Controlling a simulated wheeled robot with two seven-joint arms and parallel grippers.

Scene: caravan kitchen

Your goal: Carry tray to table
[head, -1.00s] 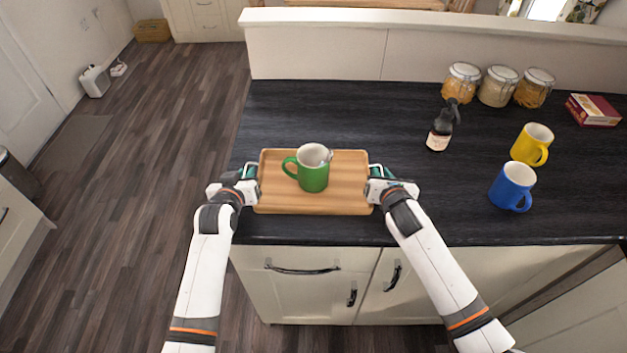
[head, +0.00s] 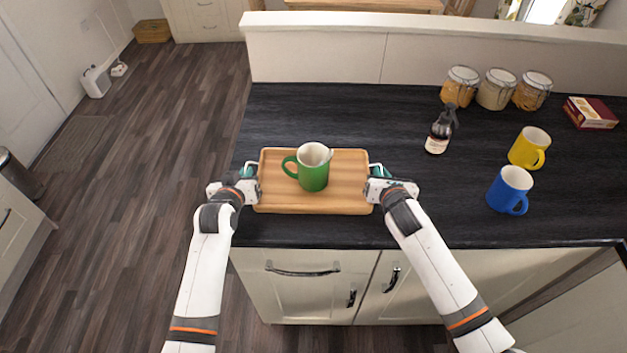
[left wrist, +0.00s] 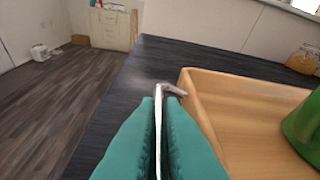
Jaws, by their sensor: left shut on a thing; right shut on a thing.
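The wooden tray (head: 345,190) is at the front left of the dark counter, in the head view. I cannot tell whether it rests on the counter or is held just above it. My right gripper (head: 373,180) is shut on the tray's right side. Its fingertips are partly hidden.
A low wall (head: 320,50) runs behind. Floor (head: 130,180) at left is open.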

